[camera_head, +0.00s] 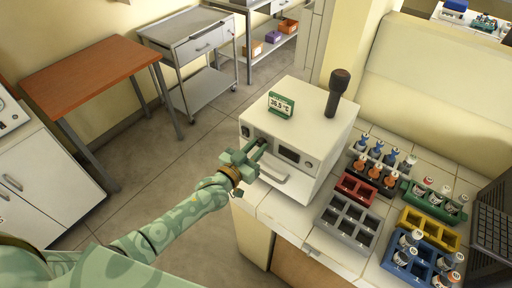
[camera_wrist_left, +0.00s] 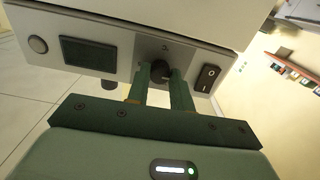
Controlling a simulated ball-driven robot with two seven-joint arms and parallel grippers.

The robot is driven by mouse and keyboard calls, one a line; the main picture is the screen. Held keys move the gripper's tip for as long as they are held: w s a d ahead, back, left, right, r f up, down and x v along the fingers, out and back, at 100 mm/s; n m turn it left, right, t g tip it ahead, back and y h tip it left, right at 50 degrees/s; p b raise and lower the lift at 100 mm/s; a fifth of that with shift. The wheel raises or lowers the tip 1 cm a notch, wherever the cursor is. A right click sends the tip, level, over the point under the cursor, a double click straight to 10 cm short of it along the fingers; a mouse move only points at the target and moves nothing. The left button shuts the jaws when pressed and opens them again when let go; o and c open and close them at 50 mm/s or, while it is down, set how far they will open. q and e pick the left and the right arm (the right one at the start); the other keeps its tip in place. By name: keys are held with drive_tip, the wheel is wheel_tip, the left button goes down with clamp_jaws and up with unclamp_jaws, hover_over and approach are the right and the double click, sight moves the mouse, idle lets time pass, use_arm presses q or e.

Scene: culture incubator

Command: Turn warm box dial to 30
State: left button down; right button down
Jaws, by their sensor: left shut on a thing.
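The warm box (camera_head: 315,125) is a white box at the near left end of the bench. A small green sign (camera_head: 281,104) on its top shows a °C reading that looks like 39.5. My left gripper (camera_head: 260,150) is at the left part of its front panel. In the left wrist view its two green fingers (camera_wrist_left: 162,80) are shut on the dark round dial (camera_wrist_left: 160,71), one on each side. The fingers hide part of the dial, and I cannot read its setting. A dark display (camera_wrist_left: 88,54) and a black rocker switch (camera_wrist_left: 208,77) flank the dial. My right gripper is not in view.
A dark upright object (camera_head: 337,95) stands on the box. To the right are a grey rack (camera_head: 347,222), a red rack (camera_head: 353,189), a blue rack (camera_head: 420,268) and several bottles. A white handle (camera_head: 272,175) sits below the panel.

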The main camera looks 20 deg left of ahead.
use_arm(q)
drive_tip(key=c, duration=1.2)
unclamp_jaws()
drive_tip(key=shift+c, duration=0.2)
drive_tip(key=v, duration=1.6)
drive_tip(key=shift+s, duration=0.2)
